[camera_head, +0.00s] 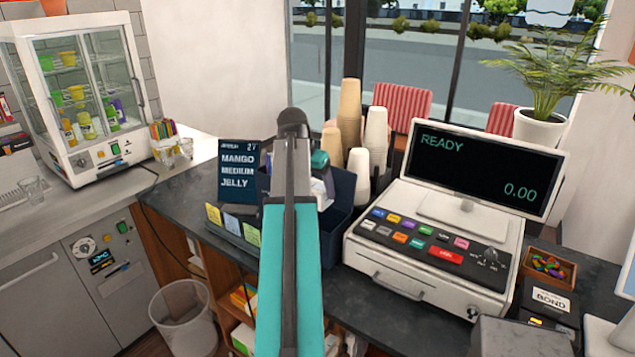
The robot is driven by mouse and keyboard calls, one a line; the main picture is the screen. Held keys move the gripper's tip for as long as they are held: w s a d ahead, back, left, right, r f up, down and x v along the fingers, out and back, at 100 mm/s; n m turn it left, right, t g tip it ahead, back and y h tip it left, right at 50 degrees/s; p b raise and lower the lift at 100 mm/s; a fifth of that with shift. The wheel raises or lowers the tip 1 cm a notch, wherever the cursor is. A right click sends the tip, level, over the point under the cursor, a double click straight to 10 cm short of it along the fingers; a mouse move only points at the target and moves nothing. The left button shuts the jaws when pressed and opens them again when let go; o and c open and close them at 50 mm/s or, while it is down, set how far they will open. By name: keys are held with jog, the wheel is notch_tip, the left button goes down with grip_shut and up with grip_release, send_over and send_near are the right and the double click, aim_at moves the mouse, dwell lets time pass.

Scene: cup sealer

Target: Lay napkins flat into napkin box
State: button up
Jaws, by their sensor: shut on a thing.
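My gripper (321,172) is mostly hidden behind my own teal arm, over a dark navy open box (341,208) on the counter. A small white thing (322,193), which looks like a napkin, shows just below the gripper at the box opening. My gripper is shut on it, but the fingertips are not clear. I cannot tell whether the white thing touches the box floor or lies flat. The box's left part and most of its inside are hidden by my arm.
Cup stacks (376,138) stand behind the box. The cash register (437,245) is close on its right. A menu sign (239,172) and note cards (232,226) are on its left. A bin (184,315) stands on the floor. The counter (180,190) at left is partly clear.

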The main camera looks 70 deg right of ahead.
jog(key=shift+s+d+r, duration=0.15)
jog(key=shift+s+d, duration=0.05)
jog(key=shift+s, duration=0.3)
jog(key=shift+f, duration=0.2)
jog(key=shift+f+b, duration=1.5)
jog(key=shift+f, duration=0.75)
jog(key=shift+f+b, duration=2.65)
jog(key=shift+f, duration=3.4)
jog(key=o, duration=1.3)
jog(key=shift+o, duration=0.2)
